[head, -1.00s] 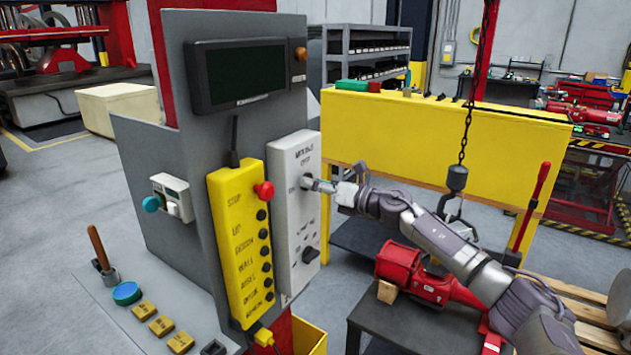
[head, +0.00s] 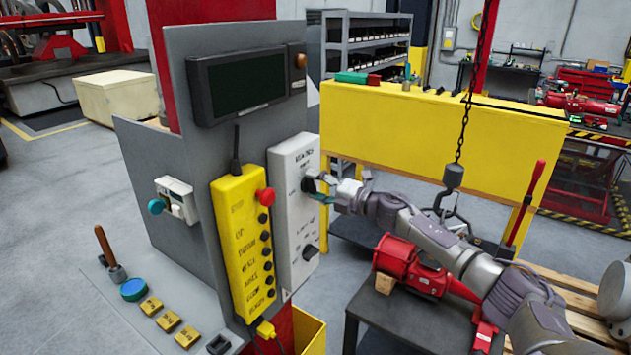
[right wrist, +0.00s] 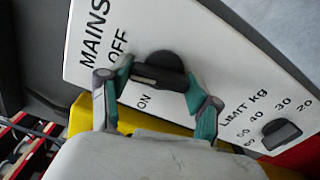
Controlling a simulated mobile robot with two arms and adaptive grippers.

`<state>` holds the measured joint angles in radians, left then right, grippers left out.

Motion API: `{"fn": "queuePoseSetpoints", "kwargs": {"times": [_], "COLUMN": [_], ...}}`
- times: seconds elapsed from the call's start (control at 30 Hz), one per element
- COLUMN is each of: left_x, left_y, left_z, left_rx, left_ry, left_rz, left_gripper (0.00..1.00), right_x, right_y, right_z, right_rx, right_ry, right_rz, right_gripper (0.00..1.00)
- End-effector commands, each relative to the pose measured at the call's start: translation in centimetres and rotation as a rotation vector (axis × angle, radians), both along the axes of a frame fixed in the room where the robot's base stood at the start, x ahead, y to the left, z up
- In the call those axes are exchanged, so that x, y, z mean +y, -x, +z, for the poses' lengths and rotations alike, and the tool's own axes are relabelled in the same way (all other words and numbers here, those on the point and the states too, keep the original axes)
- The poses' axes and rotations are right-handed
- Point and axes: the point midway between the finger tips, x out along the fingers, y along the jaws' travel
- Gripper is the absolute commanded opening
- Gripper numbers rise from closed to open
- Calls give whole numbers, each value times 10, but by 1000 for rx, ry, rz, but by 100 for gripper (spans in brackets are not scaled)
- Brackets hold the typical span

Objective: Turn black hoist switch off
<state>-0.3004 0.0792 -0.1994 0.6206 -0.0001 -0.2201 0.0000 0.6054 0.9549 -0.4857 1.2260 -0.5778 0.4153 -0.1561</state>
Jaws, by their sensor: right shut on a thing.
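The black hoist switch (right wrist: 166,62) is a round knob with a raised bar, beside the words MAINS, OFF and ON on a white panel (head: 292,225). In the head view the switch (head: 307,185) is partly covered by my right gripper (head: 315,189). In the right wrist view my right gripper (right wrist: 160,79) has one teal-tipped finger at each end of the bar and is shut on it. The bar lies between the OFF and ON words; I cannot tell which setting it marks. My left gripper is not in view.
A second black knob (head: 311,252), marked LIMIT KG in the wrist view (right wrist: 282,134), sits lower on the panel. A yellow button pendant (head: 243,245) with a red button stands just left. A hoist chain and hook (head: 453,177) hang right of the panel, near my arm.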

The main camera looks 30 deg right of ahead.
Motion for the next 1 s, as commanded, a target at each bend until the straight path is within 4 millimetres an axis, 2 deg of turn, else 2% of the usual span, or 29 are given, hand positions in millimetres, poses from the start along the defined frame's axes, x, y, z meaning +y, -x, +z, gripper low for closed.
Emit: {"fn": "queuePoseSetpoints", "kwargs": {"times": [0.4, 0.97, 1.0], "left_x": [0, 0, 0], "left_y": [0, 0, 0], "left_z": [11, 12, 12], "left_rx": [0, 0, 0], "left_ry": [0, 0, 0], "left_rz": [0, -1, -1], "left_gripper": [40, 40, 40], "right_x": [-2, -2, -2], "right_y": [0, 0, 0], "right_z": [0, -1, -1], "right_rx": [73, 85, 85], "right_ry": [-176, -203, -203], "right_rz": [-3, -3, -3], "right_gripper": [28, 28, 67]}}
